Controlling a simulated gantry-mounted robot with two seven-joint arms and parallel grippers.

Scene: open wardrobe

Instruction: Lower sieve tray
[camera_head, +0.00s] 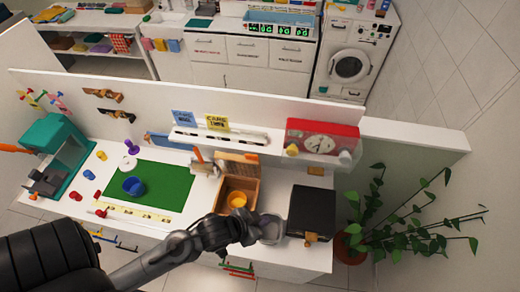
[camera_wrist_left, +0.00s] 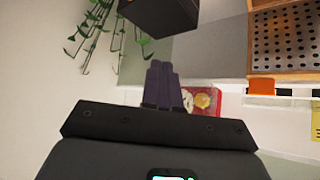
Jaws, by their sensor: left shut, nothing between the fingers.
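The wooden-framed sieve tray (camera_head: 238,163) stands raised at the back of an open wooden box (camera_head: 223,204) on the white bench. A yellow cup (camera_head: 238,199) sits inside the box. In the left wrist view the sieve tray's perforated sheet (camera_wrist_left: 287,38) shows at the upper right, partly cut off by the picture's edge. My left gripper (camera_head: 272,229) is shut and empty, in front of and to the right of the box, near the black box. Its closed fingers show in the left wrist view (camera_wrist_left: 163,82), apart from the tray. My right gripper is not in view.
A black box (camera_head: 312,211) stands right of the wooden box. A red device with a dial (camera_head: 322,137) is behind it. A potted plant (camera_head: 400,215) is at the right. A green mat (camera_head: 150,186) with a blue cup (camera_head: 133,186) lies to the left.

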